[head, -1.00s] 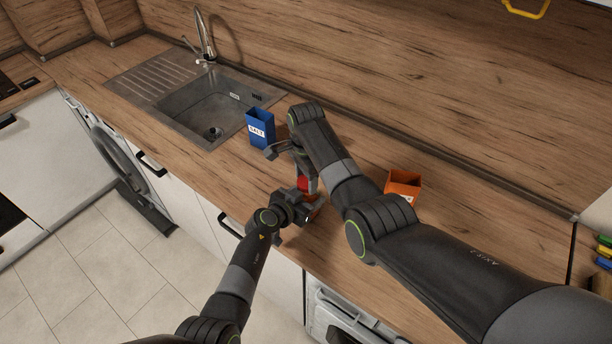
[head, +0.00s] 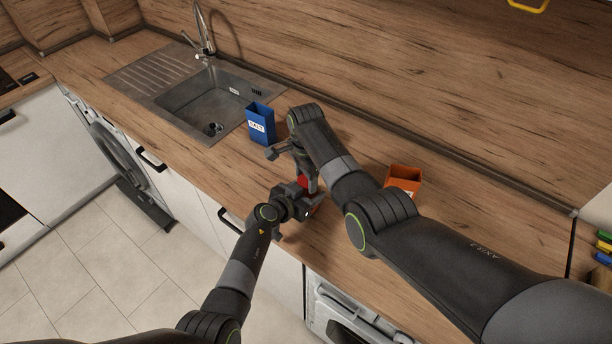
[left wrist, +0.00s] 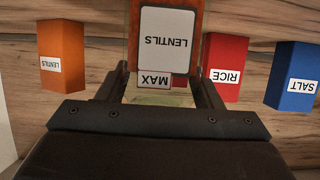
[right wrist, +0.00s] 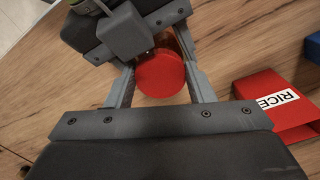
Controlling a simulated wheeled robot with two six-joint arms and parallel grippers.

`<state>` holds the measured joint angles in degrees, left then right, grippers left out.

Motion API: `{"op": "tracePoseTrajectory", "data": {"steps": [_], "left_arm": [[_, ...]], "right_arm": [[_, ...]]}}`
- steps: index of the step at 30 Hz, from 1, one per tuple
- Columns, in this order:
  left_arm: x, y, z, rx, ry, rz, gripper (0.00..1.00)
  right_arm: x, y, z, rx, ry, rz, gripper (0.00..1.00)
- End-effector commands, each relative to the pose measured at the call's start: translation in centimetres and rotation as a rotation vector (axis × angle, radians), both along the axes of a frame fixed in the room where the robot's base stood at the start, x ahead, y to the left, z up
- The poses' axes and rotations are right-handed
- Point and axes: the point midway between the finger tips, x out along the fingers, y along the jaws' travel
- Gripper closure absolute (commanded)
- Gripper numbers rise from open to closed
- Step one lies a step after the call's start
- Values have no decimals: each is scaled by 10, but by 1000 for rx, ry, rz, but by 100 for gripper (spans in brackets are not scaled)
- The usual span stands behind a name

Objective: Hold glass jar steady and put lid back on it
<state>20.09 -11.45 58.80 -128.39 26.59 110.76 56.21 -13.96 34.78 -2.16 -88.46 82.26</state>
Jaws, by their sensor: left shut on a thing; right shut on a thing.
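The glass jar (left wrist: 187,98) has a large LENTILS label and a smaller MAX label, with orange contents; it appears upside down in the left wrist view. My left gripper (head: 302,206) is shut on the jar at the counter's front, its fingers on either side of the glass. The round red lid (right wrist: 161,74) is between the fingers of my right gripper (head: 309,180), which is shut on it and points down over the left gripper. I cannot tell whether lid and jar touch.
A blue SALT box (head: 260,124) stands near the sink (head: 205,103). A red RICE box (right wrist: 275,108) stands close to the jar. An orange LENTILS box (head: 404,178) is behind my right arm. The wooden counter ends just in front of the jar.

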Motion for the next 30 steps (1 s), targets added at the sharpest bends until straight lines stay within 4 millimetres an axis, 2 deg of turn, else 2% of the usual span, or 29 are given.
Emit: {"op": "tracePoseTrajectory", "data": {"steps": [19,20,23,30], "left_arm": [[0,0,-1,0,1,0,81],[0,0,-1,0,1,0,100],[0,0,-1,0,1,0,100],[0,0,-1,0,1,0,100]], "right_arm": [[0,0,-11,0,0,-3,73],[0,0,-11,0,0,-4,73],[0,0,-11,1,-1,-27,73],[1,1,-11,0,0,-239,73]]}}
